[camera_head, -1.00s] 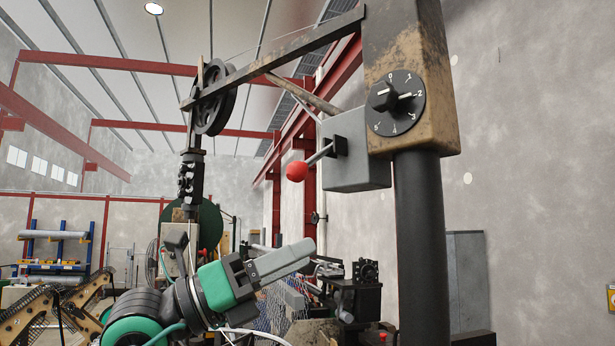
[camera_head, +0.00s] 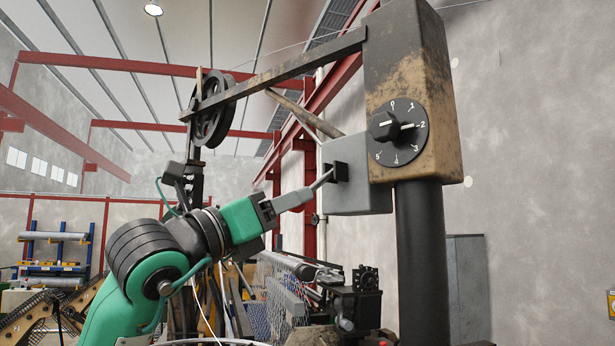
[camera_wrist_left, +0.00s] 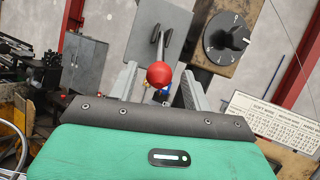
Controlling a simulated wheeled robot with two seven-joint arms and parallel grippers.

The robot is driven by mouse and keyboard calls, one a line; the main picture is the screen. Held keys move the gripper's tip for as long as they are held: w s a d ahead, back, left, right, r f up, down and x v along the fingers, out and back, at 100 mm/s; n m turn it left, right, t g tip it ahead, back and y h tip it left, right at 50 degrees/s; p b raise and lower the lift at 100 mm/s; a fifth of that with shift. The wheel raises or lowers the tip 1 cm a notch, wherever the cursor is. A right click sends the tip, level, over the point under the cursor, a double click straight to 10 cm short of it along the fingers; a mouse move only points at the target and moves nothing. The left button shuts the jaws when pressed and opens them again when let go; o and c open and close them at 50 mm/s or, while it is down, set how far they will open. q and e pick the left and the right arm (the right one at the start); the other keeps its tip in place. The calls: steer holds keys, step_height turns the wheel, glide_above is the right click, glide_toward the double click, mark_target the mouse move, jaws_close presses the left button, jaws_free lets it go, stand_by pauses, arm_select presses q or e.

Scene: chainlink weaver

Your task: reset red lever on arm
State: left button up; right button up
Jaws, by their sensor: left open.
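The lever (camera_head: 323,179) sticks out to the left and downward from a grey box (camera_head: 365,190) on the post. My right gripper is in neither view.
A numbered black dial (camera_head: 398,128) sits on the worn post head above the box. A dark pole (camera_head: 420,260) stands below it. A beam with a pulley wheel (camera_head: 212,118) runs overhead to the left. Wire mesh and machinery (camera_head: 355,295) lie below the lever.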

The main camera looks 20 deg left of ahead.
mark_target(316, 186)
arm_select(q)
steer(key=p+x, duration=0.1)
steer(key=x, duration=0.3)
steer(key=shift+r+p, duration=0.1)
steer(key=shift+p, duration=0.3)
steer(key=shift+w+d+r, duration=0.1)
steer(key=shift+w+d, duration=0.15)
steer(key=shift+w, duration=0.2)
steer(key=shift+c, duration=0.4)
jaws_close()
